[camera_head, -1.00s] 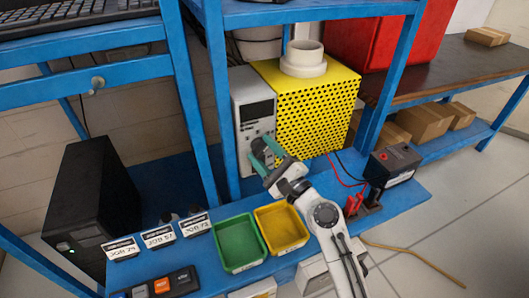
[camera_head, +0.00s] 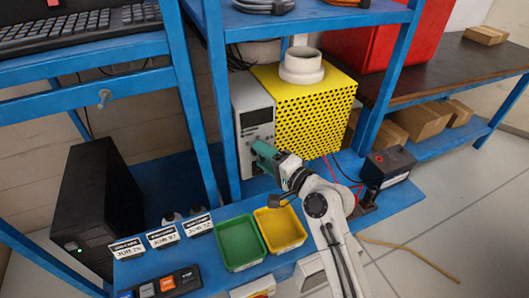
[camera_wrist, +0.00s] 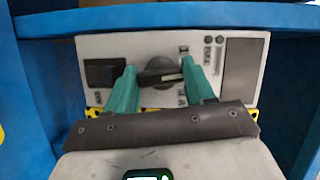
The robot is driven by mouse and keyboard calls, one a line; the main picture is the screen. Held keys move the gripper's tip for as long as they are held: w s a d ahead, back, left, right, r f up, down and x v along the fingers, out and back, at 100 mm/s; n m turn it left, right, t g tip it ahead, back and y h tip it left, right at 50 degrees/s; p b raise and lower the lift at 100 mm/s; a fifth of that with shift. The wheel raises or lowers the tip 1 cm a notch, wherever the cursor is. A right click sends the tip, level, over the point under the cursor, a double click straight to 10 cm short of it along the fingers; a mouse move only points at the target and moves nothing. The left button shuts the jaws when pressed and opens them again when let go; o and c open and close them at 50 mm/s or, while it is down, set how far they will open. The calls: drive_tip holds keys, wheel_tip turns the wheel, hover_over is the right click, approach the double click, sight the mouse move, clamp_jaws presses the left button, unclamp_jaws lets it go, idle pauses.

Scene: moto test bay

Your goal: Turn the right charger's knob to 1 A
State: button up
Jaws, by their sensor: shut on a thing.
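A tall charger with a pale front panel (camera_head: 256,118) stands beside a yellow perforated box in the head view. My gripper (camera_head: 260,150) is at the lower part of that panel, its teal fingers hiding the controls there. My gripper (camera_wrist: 160,72) is shut on the knob, one finger on each side. The printed marks around the knob are too small to read, and its lower part is partly hidden.
The yellow perforated box (camera_head: 315,110) carries a white ring on top. Blue shelf posts (camera_head: 216,95) stand close to the left. A black battery-like box (camera_head: 388,167) sits to the right.

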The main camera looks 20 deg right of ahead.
drive_tip(key=shift+a+n+g+h+p, duration=0.1)
drive_tip(key=shift+n+g+h+p, duration=0.45)
drive_tip(key=shift+n+p, duration=0.65)
drive_tip(key=shift+n+g+h+p, duration=0.45)
drive_tip(key=shift+n+h+p, duration=0.15)
drive_tip(key=shift+n, duration=1.1)
drive_tip(key=o, duration=1)
drive_tip(key=shift+o, duration=0.2)
drive_tip(key=b+v, duration=0.1)
drive_tip(key=v, duration=0.9)
drive_tip(key=shift+s, duration=0.4)
drive_tip(key=shift+r, duration=0.1)
